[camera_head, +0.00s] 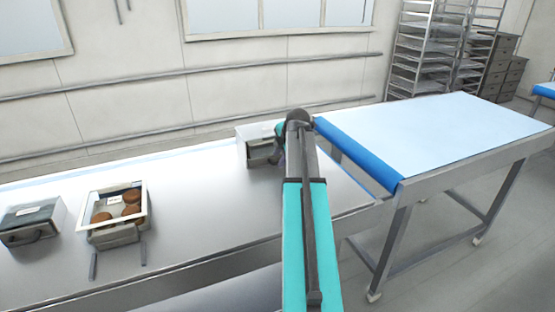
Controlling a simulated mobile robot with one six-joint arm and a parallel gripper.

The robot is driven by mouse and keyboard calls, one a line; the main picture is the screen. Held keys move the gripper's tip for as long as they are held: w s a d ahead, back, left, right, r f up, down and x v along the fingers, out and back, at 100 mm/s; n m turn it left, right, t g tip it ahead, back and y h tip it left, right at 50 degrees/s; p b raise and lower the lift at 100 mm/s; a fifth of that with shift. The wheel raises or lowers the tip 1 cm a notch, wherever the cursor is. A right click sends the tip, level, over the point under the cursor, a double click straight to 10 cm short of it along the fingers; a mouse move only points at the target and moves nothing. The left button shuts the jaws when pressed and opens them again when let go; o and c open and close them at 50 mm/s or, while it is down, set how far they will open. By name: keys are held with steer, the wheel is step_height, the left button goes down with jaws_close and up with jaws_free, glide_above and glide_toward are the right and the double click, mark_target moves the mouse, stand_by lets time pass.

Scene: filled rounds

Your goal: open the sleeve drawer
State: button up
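Three small grey and white boxes stand on the steel counter, and I cannot tell which one is the sleeve drawer. The right-hand box (243,150) is partly hidden behind my arm. It has a white top edge and a dark front. The middle box (97,232) has an open top with several brown rounds (131,197) and a label inside. My gripper (279,142) is at the right-hand box, mostly hidden by my arm. Its fingers and any contact do not show.
The steel counter (190,205) is clear between the middle and right-hand boxes. Two dark bars lie in front of the middle box. A light-blue-topped table (450,125) with a blue roll (358,155) stands at right. Tall racks (425,50) stand behind.

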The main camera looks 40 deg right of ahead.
steer(key=shift+x, duration=1.15)
